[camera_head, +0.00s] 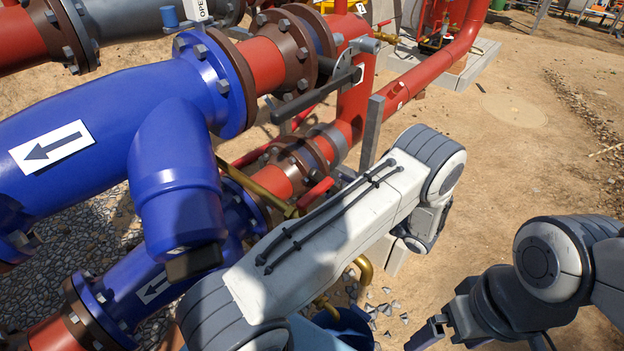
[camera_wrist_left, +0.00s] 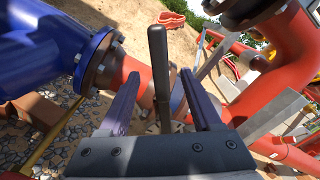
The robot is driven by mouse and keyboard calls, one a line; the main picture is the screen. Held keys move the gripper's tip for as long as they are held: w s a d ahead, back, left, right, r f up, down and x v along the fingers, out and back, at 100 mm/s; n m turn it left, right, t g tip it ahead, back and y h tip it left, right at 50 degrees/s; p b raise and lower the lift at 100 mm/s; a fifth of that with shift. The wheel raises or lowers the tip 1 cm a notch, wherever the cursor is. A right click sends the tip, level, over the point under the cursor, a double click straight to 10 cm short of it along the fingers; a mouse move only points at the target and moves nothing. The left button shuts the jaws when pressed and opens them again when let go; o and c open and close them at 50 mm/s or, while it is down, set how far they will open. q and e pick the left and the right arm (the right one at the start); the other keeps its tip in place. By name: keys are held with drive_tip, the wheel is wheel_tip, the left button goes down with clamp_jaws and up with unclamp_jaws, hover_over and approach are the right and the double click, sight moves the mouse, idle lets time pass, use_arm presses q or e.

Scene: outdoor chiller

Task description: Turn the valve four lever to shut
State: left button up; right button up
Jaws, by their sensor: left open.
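A dark lever handle (camera_wrist_left: 158,75) stands upright in the left wrist view. My left gripper (camera_wrist_left: 161,78) is open, with one finger on each side of the handle and a gap to each finger. I see no valve number in that view, so I cannot tell whether this is valve four. In the head view my left forearm covers much of the lower pipe's valve area (camera_head: 322,146), and the left gripper itself is hidden behind the arm. A dark part of my right gripper (camera_head: 428,335) shows at the bottom edge of the head view; its jaws are not clear.
Large blue pipes (camera_head: 110,120) with white arrow labels fill the left. An upper valve with a grey lever (camera_head: 318,94) carries a tag "2" (camera_head: 363,41). A red pipe (camera_head: 420,75) runs to the back. Sandy ground (camera_head: 530,150) lies clear at right.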

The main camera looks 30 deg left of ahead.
sight(312, 173)
use_arm(q)
drive_tip(key=a, duration=0.3)
drive_tip(key=w+a, duration=0.1)
drive_tip(key=a, duration=0.6)
drive_tip(key=shift+w, duration=0.15)
clamp_jaws()
idle(1.1)
